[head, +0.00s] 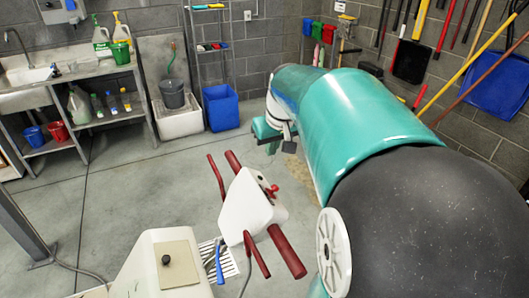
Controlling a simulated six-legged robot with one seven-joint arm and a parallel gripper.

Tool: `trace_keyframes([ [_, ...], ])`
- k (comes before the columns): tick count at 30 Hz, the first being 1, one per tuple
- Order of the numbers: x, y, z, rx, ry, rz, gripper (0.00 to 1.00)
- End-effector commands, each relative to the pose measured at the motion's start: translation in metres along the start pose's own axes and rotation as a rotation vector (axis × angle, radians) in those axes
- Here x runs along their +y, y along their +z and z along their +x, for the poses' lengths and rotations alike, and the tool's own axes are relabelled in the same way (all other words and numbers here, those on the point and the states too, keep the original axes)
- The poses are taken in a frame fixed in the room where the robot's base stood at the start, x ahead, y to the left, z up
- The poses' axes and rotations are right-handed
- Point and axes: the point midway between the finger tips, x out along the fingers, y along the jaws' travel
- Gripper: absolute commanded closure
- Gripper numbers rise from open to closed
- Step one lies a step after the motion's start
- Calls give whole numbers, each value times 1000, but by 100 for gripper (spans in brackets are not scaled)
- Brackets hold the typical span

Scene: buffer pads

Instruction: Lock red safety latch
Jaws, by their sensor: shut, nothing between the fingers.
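A white handle head (248,203) with dark red grips and levers on both sides stands in the lower middle of the head view. A small bright red piece (271,190) sits on its right face and looks like the red safety latch. It is too small to tell whether it is locked. My gripper's fingers do not show. A large teal and black part of my own body fills the right side and may hide them.
A white box with a black knob (166,259) stands at the front left, with a blue lever (219,264) beside it. A sink bench (75,72), a blue bin (221,108) and a grey bucket (172,94) line the back. The left middle floor is clear.

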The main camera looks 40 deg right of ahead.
Motion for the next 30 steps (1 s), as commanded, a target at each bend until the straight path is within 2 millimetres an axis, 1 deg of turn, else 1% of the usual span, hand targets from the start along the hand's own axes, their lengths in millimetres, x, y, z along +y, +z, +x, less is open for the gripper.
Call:
trace_keyframes([
  [1,0,1,10,-5,-1,1,100],
  [6,0,1,42,-5,-1,0,100],
  [12,-1,1,74,-5,-1,0,100],
  [15,0,3,87,-4,-1,0,100],
  [18,-1,18,82,1,-2,0,100],
  [24,0,37,80,-1,-1,0,100],
  [30,0,41,80,-1,-1,0,100],
])
